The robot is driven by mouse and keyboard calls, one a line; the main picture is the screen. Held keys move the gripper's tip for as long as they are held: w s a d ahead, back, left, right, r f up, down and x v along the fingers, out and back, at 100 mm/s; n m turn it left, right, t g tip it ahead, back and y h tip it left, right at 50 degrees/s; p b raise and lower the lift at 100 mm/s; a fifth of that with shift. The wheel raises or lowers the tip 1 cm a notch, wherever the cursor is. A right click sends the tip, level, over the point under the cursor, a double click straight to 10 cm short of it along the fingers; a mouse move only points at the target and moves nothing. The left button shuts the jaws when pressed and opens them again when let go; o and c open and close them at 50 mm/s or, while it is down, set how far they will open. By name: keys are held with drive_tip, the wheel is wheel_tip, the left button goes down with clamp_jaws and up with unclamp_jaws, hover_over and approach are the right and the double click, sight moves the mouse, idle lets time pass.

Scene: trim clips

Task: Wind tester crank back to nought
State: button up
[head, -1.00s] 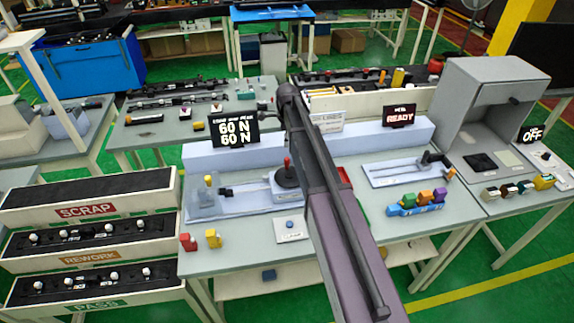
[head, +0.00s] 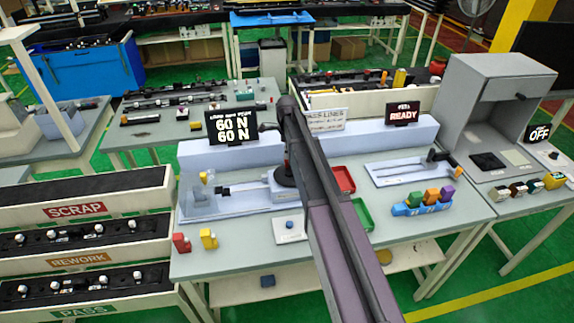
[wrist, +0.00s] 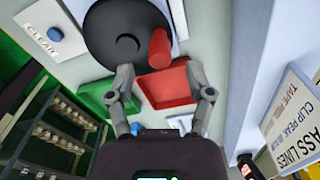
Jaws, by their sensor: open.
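The tester (head: 235,197) stands on the bench left of my arm, with its slide and clamp at the left. Its display (head: 231,126) reads 60 N on both lines. In the wrist view the black disc (wrist: 115,38) and the upright red handle (wrist: 159,48) are plain. My gripper (wrist: 161,70) is open and empty. Its fingers point toward the crank, with the handle ahead of the gap and right of its hub. I see no clear contact.
A red tray (head: 344,179) and a green tray (head: 362,214) lie right of the crank. A CLEAR button (head: 290,225) is in front. A second fixture (head: 405,171) and its READY display (head: 403,114) stand right. The PASS LINES sign (head: 326,120) stands behind.

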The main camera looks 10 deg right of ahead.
sight(289, 170)
drive_tip(key=shift+f+b, duration=2.15)
drive_tip(key=shift+f, duration=0.3)
clamp_jaws()
